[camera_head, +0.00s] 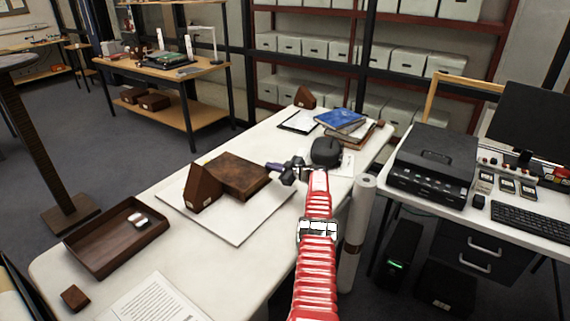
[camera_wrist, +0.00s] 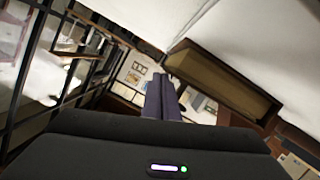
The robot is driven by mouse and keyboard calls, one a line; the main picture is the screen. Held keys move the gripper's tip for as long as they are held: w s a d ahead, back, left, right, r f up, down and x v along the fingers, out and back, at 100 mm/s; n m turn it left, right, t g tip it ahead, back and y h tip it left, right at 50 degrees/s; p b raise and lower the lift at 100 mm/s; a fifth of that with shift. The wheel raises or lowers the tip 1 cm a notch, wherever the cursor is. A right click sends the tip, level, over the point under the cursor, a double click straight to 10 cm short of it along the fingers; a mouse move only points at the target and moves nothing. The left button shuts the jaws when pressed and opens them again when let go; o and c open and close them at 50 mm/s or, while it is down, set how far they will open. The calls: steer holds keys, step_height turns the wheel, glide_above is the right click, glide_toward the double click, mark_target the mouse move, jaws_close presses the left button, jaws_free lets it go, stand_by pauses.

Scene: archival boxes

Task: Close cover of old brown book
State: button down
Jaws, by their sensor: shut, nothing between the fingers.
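The old brown book (camera_head: 240,174) lies on a large white sheet (camera_head: 244,222) on the long white table. Its top face shows mottled brown leather; I cannot tell whether its cover lies fully flat. A brown wedge-shaped block (camera_head: 204,188) stands against its left side. In the wrist view the book (camera_wrist: 224,82) shows tilted, with a tan page edge between dark brown borders. My gripper (camera_head: 271,167) is just right of the book's right end, shut and empty. Its purple-grey fingers show together in the wrist view (camera_wrist: 162,82). I cannot tell if they touch the book.
A black rounded object (camera_head: 326,151) sits just beyond my gripper. Behind it are a blue book (camera_head: 340,120) and a clipboard (camera_head: 298,122). A brown tray (camera_head: 117,243) is at front left. A white paper roll (camera_head: 361,210) stands upright beside my arm at the table's right edge.

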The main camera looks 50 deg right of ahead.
steer(key=shift+s+d+r, duration=0.1)
steer(key=shift+s+r, duration=0.05)
steer(key=shift+r, duration=0.35)
steer(key=shift+w+a+r, duration=0.1)
steer(key=shift+r, duration=0.5)
steer(key=shift+w+a+r, duration=0.1)
steer(key=shift+r, duration=0.45)
steer(key=shift+s+r, duration=0.2)
steer(key=v, duration=0.9)
steer(key=shift+s+d+r, duration=0.25)
steer(key=shift+s+d, duration=0.05)
steer(key=shift+d, duration=0.25)
